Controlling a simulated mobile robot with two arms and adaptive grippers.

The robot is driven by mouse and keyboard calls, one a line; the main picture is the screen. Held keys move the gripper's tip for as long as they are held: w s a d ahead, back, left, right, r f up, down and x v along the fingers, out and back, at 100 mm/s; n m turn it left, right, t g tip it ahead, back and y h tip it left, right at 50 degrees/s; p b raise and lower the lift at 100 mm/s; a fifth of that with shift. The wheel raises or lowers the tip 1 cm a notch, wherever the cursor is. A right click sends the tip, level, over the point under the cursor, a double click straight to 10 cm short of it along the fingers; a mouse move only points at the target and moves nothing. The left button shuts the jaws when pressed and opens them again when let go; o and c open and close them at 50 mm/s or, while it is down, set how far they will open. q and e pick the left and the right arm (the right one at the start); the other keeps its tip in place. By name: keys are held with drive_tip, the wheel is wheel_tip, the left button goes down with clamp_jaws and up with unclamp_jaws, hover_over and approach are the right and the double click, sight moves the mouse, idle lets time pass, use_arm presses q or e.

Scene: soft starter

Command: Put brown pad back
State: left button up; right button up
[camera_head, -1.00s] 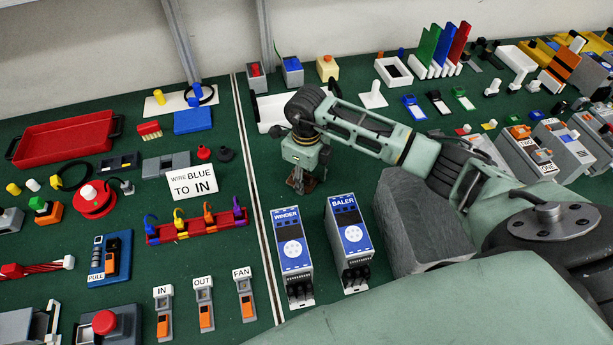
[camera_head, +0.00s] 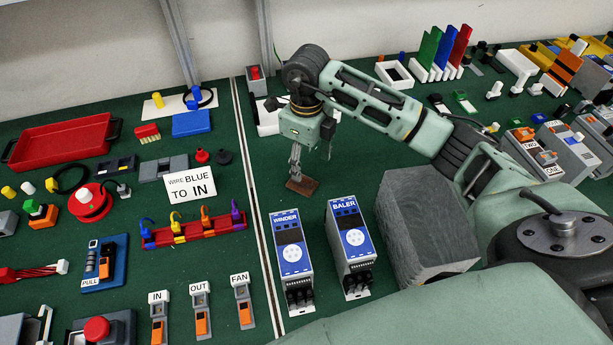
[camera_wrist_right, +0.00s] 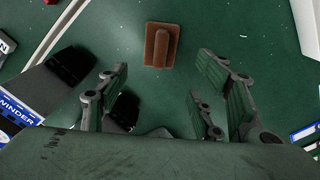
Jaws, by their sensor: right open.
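The brown pad (camera_head: 302,185), a small flat block with a raised ridge, lies on the green mat (camera_head: 240,262) beyond the WINDER unit. In the right wrist view the brown pad (camera_wrist_right: 162,46) lies ahead of the fingertips, with nothing touching it. My right gripper (camera_head: 296,163) points down above the pad. In the wrist view the right gripper (camera_wrist_right: 160,92) is open and empty, its fingers wide apart on either side. My left gripper is not in view.
The WINDER (camera_head: 291,256) and BALER (camera_head: 350,243) units stand in front of the pad. A grey block (camera_head: 428,225) stands to their right. A white-edged tray (camera_head: 267,124) lies behind the gripper, partly hidden. A white line (camera_head: 247,180) runs left of the pad. The mat around the pad is clear.

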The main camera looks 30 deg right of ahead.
sight(307, 178)
drive_tip(key=shift+r+b, duration=0.35)
drive_tip(key=shift+r, duration=1.7)
